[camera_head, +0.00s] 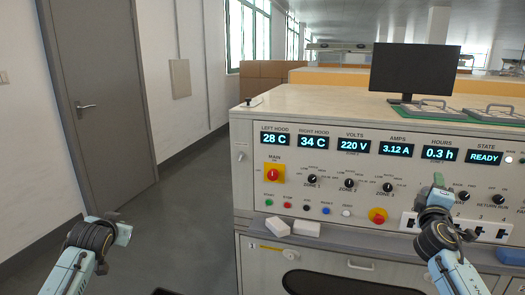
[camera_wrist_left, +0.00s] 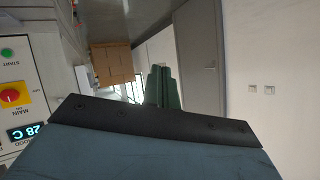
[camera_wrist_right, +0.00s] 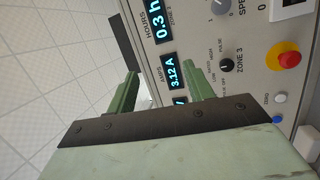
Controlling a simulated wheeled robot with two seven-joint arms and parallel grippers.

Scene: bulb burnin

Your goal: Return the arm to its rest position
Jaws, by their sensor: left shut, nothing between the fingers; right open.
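My left arm comes in at the lower left of the head view, over the floor and left of the test bench. In the left wrist view my left gripper (camera_wrist_left: 162,88) has its green fingers together with nothing between them. My right arm rises in front of the bench's right part in the head view. In the right wrist view my right gripper (camera_wrist_right: 160,92) has its two green fingers apart, with no object between them. The bench panel's displays show behind these fingers; I cannot tell their exact distance from the panel.
The test bench (camera_head: 246,195) has a panel with a yellow main switch (camera_head: 273,184), knobs, buttons and a red stop button (camera_head: 377,216). Small white blocks (camera_head: 277,226) lie on its front ledge. A monitor (camera_head: 413,69) stands behind. A grey door (camera_head: 100,125) is at left, with clear floor between.

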